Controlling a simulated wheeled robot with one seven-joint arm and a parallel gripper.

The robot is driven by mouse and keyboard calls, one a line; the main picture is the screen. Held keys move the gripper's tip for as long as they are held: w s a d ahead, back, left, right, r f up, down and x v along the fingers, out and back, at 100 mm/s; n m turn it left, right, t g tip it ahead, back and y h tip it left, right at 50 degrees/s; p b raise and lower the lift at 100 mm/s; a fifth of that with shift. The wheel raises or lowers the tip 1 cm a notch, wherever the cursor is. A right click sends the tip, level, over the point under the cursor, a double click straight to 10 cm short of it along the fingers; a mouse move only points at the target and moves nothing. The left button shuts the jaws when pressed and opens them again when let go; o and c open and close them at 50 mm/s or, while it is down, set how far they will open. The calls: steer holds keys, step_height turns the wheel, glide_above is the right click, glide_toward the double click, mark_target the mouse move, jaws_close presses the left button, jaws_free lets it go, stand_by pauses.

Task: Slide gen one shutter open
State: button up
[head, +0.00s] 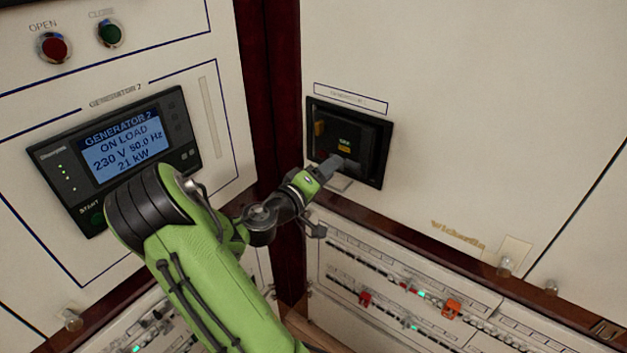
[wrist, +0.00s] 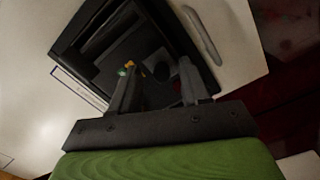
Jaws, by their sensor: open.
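The generator 1 unit (head: 349,141) is a black recessed box in the right-hand white panel, under a blue-framed label whose text is hard to read. Inside it are a yellow part at the upper left and a small lit mark near the middle. My gripper (head: 335,168) is at the lower part of this unit. In the wrist view my gripper (wrist: 158,90) has its two fingers apart, pointing into the black unit (wrist: 125,48). A dark round part shows between the fingertips. I cannot tell which part is the shutter, or whether the fingers touch anything.
A Generator 2 display (head: 120,150) reads ON LOAD on the left panel, below red (head: 53,47) and green (head: 110,33) buttons. A dark red post (head: 270,90) stands between the panels. Breaker rows (head: 410,285) with orange and red pieces lie below. The right panel is mostly bare.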

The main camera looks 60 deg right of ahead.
steer(key=v, duration=1.5)
